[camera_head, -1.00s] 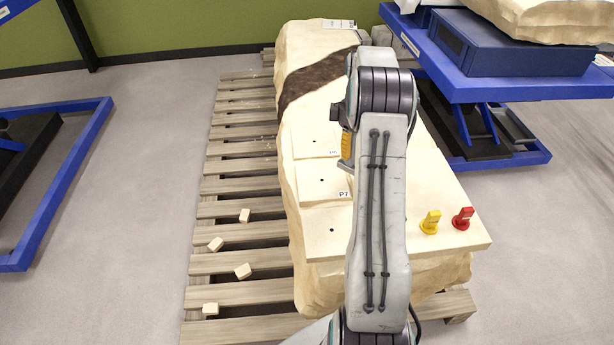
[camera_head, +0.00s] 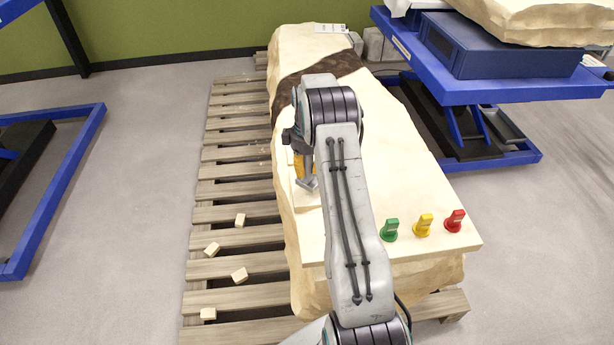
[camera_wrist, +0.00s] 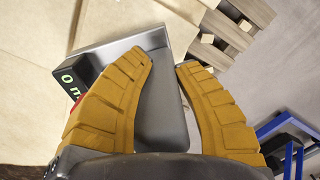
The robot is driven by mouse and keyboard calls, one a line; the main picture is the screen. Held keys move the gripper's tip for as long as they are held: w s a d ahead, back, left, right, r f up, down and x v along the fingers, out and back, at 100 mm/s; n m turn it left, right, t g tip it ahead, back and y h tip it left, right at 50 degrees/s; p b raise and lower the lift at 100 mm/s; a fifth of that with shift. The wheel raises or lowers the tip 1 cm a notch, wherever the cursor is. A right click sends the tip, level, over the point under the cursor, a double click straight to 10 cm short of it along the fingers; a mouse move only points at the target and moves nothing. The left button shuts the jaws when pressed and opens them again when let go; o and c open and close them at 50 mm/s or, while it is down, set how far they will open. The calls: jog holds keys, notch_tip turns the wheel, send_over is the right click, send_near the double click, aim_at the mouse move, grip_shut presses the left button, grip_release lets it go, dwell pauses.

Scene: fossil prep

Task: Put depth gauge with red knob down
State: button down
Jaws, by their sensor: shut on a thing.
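My gripper (camera_head: 301,165) has orange ribbed fingers and hangs over the left edge of the pale stone block (camera_head: 400,130). In the wrist view my gripper (camera_wrist: 165,70) is shut on the depth gauge (camera_wrist: 160,112), a grey metal body between and below the fingers. A small dark display with green digits and a bit of red show at its left, partly hidden by a finger. In the head view the grey gauge (camera_head: 309,184) shows just under the fingers, close above a thin pale plate (camera_head: 306,201). I cannot tell whether it touches the plate.
Green (camera_head: 390,230), yellow (camera_head: 423,225) and red (camera_head: 455,221) knobbed pieces stand along the block's front right. The block rests on a wooden pallet (camera_head: 235,238) with several small chips. A blue lift table (camera_head: 470,88) stands at the right.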

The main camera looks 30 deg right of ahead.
aim_at(307, 178)
jog(key=shift+f+p, duration=0.8)
jog(key=shift+f, duration=0.95)
jog(key=shift+f, duration=0.1)
jog(key=c, duration=1)
grip_release()
